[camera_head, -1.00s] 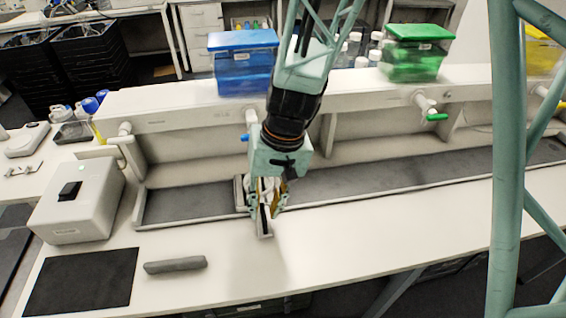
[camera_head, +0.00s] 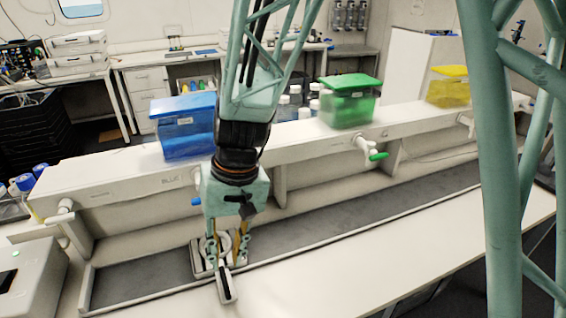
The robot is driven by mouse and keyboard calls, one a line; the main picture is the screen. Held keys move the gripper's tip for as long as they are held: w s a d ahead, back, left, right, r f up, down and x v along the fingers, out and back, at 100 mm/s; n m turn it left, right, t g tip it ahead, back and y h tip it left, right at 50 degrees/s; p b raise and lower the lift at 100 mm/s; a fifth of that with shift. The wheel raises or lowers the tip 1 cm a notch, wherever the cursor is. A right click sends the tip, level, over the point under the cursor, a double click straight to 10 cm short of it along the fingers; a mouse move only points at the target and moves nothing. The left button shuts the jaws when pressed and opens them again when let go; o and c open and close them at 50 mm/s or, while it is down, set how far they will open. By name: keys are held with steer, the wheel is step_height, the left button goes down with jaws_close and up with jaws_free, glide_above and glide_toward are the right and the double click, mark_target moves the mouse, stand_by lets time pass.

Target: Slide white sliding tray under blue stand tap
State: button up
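The white sliding tray (camera_head: 200,272) sits in the long grey channel of the stand, with its handle (camera_head: 227,290) sticking out over the front edge. A round pale shape on it is partly hidden by my gripper. My gripper (camera_head: 228,258) points down over the tray, its two fingers apart on either side of the line of the handle. I see no clear grip; contact is hard to tell. The blue tap (camera_head: 196,202) shows at the left of my wrist, above and behind the tray. The blue box (camera_head: 184,128) stands on the white shelf above it.
A green box (camera_head: 349,104) with a green tap (camera_head: 378,156) and a yellow box (camera_head: 448,90) are farther right along the shelf. The grey channel (camera_head: 360,222) is clear right of the tray. A white device (camera_head: 30,285) stands at the lower left.

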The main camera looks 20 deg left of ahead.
step_height(320, 180, up, 6)
steer(key=shift+w+d, duration=0.25)
steer(key=shift+d, duration=0.1)
stand_by(0.4)
